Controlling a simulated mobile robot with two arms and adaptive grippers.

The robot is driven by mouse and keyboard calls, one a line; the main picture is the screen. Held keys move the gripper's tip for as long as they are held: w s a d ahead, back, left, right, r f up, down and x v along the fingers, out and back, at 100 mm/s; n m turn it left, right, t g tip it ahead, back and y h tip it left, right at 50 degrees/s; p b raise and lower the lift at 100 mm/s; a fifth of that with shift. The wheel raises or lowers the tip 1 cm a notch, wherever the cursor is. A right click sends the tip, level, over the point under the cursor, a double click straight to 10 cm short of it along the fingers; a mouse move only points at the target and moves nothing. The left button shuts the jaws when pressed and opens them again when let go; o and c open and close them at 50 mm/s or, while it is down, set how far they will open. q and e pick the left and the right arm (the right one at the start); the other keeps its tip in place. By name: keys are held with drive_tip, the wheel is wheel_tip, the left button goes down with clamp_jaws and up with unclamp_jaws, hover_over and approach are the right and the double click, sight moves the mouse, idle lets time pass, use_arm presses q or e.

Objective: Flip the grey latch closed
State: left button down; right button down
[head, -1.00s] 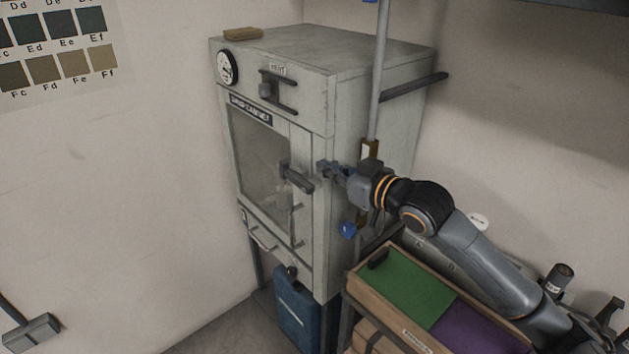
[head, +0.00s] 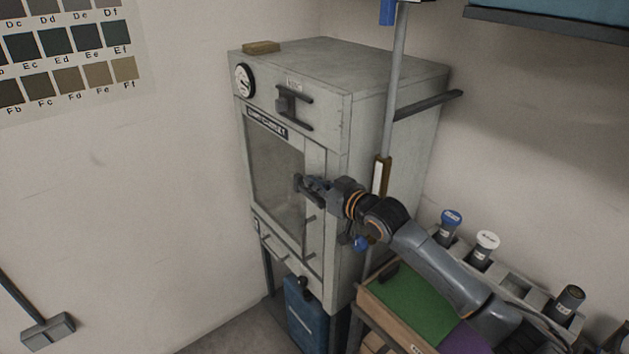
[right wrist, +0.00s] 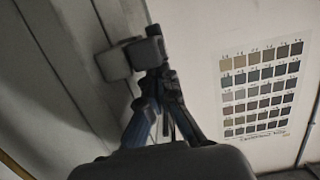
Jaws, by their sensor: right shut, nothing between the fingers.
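A grey cabinet (head: 335,120) with a glass-fronted door (head: 272,178) stands in the corner. The dark grey latch (head: 299,184) is on the right part of the door front. My right gripper (head: 312,185) is at the latch, shut and empty, with its arm coming in from the lower right. In the right wrist view the blocky latch (right wrist: 115,62) is just left of the fingertips (right wrist: 152,58). They look touching or nearly so. The gripper partly hides the latch in the head view, so its exact angle is unclear. My left gripper is not in view.
A vertical pole (head: 395,95) and a dark side bar (head: 428,104) are beside the cabinet's right side.

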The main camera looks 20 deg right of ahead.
drive_tip(key=shift+f, duration=0.3)
drive_tip(key=shift+a+f, duration=0.1)
drive_tip(key=shift+f, duration=0.5)
